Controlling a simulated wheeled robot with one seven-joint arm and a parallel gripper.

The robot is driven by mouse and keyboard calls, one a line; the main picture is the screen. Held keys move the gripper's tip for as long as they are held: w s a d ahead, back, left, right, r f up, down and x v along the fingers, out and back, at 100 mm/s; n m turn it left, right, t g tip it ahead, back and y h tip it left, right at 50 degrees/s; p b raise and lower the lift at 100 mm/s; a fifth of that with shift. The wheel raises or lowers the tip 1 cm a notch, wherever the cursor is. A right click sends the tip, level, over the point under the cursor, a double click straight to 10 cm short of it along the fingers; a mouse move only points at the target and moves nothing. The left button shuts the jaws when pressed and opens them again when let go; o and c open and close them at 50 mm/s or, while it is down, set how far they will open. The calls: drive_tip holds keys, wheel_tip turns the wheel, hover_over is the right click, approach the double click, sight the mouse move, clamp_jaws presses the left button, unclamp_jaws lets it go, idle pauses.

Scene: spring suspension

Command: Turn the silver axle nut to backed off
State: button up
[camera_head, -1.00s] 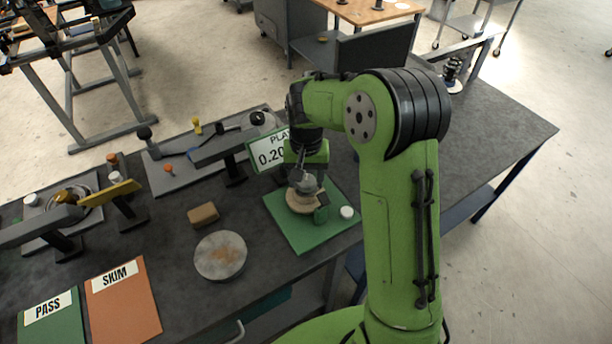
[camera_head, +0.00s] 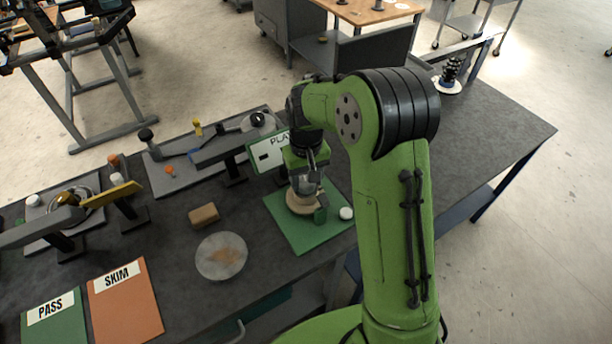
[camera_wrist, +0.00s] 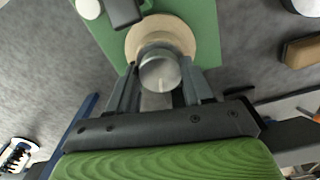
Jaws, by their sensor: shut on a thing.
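The silver axle nut (camera_wrist: 160,72) shows in the wrist view as a round metal piece between my fingers, over a tan round base. The tan base (camera_head: 303,200) stands on a green mat (camera_head: 290,232). My gripper (camera_wrist: 158,88) is shut on the nut, with one finger on each side. In the head view my gripper (camera_head: 306,186) points down over the tan base and hides most of the nut.
A brown block (camera_head: 203,214) and a round metal disc (camera_head: 221,256) lie to the left. PASS and SKIM mats (camera_head: 125,306) are at the front left.

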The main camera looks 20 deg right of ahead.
sight(306, 182)
drive_tip(key=shift+n, duration=1.9)
drive_tip(key=o, duration=1)
drive_tip(key=shift+o, duration=0.2)
drive_tip(key=shift+r, duration=0.15)
wheel_tip(306, 182, up, 16)
drive_tip(key=p, duration=0.3)
drive_tip(key=shift+f, duration=0.25)
